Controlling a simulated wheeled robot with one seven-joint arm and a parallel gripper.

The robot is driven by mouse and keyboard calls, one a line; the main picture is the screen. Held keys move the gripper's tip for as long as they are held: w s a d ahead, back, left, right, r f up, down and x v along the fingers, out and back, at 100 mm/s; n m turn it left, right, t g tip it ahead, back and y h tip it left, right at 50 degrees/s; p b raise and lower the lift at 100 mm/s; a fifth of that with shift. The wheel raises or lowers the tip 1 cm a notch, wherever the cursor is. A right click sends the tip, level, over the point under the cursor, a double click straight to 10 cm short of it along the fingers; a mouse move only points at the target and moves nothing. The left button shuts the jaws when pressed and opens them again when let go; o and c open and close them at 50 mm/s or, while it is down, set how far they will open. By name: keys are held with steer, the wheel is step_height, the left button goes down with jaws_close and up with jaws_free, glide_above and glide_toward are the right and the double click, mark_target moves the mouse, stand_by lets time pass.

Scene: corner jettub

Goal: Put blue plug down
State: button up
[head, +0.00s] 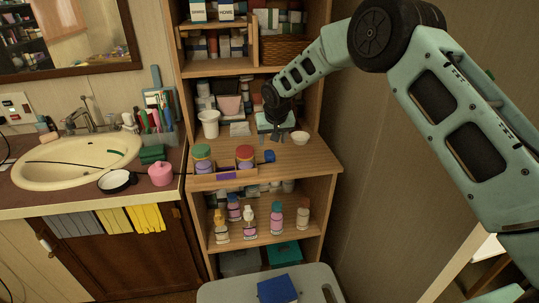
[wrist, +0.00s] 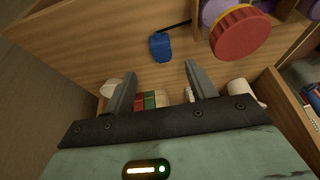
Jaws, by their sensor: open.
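The blue plug (head: 270,156) lies on the wooden shelf top (head: 310,158) near its front edge, right of two jars. In the wrist view the blue plug (wrist: 160,47) sits just beyond my fingertips, apart from them, with a dark cord or stem running from it toward the jars. My gripper (head: 277,133) is above the shelf top, behind the plug. In the wrist view my gripper (wrist: 160,72) has its two fingers spread with nothing held between them.
A red-lidded jar (head: 245,153) and a green-lidded jar (head: 202,155) stand left of the plug. A small white bowl (head: 300,137) is right of my gripper, and a white cup (head: 209,124) stands at the left. Several bottles fill the shelf below.

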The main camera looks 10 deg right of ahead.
mark_target(270, 153)
steer(key=shift+w+p+x, duration=0.1)
steer(key=shift+p+x, duration=0.4)
steer(key=shift+x, duration=1.75)
steer(key=shift+w+p+x, duration=0.15)
steer(key=shift+p+x, duration=0.35)
steer(key=shift+x, duration=1.7)
steer(key=shift+a, duration=0.1)
steer(key=shift+r, duration=0.1)
steer(key=c, duration=1.1)
